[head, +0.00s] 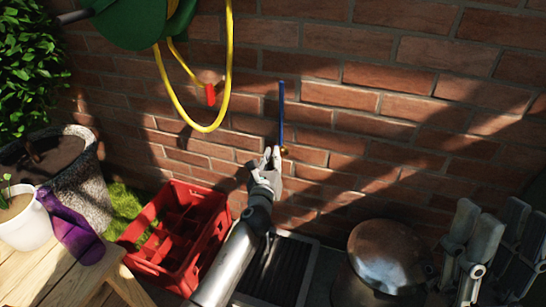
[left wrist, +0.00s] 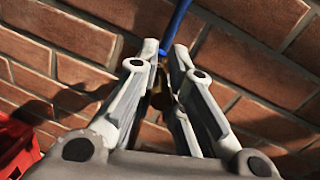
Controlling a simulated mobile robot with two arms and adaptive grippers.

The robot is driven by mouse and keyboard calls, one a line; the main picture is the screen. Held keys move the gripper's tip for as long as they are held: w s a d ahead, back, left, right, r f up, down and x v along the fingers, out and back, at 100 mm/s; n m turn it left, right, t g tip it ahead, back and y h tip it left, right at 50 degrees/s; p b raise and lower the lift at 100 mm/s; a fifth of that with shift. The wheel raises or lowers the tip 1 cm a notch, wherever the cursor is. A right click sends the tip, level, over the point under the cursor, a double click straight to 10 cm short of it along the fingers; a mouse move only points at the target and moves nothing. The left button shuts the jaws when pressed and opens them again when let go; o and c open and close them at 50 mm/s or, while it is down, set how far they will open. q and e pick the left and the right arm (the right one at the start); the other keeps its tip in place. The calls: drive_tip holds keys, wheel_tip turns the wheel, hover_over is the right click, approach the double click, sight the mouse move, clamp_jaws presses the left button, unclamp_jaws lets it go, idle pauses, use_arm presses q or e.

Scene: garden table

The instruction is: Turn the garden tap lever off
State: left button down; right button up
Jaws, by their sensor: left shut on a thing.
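The garden tap shows as a thin upright blue pipe (head: 281,112) on the brick wall, with a small brass part (head: 284,151) at its lower end. My left gripper (head: 271,156) is at this lower end, its fingers pointing up to the wall. In the left wrist view its fingers (left wrist: 163,62) are close together around a small piece at the tap, below the blue pipe (left wrist: 177,22). The fingers hide most of the lever, so its angle cannot be read. My right gripper (head: 492,222) is at the lower right, fingers apart and empty, away from the tap.
A red crate (head: 222,212) stands left of my left arm. A yellow hose (head: 229,70) with a red nozzle (head: 210,94) hangs above left. A rounded metal vessel (head: 388,255) stands at lower right.

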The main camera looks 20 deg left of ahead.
use_arm(q)
drive_tip(key=shift+a+r+m+h+p, duration=0.15)
drive_tip(key=shift+a+m+h+p, duration=0.2)
drive_tip(key=shift+m+h+p, duration=0.5)
drive_tip(key=shift+h, duration=0.25)
use_arm(e)
drive_tip(key=w+a+f+g+h, duration=0.1)
drive_tip(key=w+f+g+h, duration=0.1)
drive_tip(key=w+f+g, duration=0.2)
drive_tip(key=w+g, duration=0.1)
drive_tip(key=w, duration=0.2)
drive_tip(key=shift+w+a, duration=0.2)
drive_tip(key=shift+w, duration=0.1)
drive_tip(key=shift+f, duration=0.1)
use_arm(q)
drive_tip(key=c, duration=1.5)
unclamp_jaws()
drive_tip(key=s, duration=1.2)
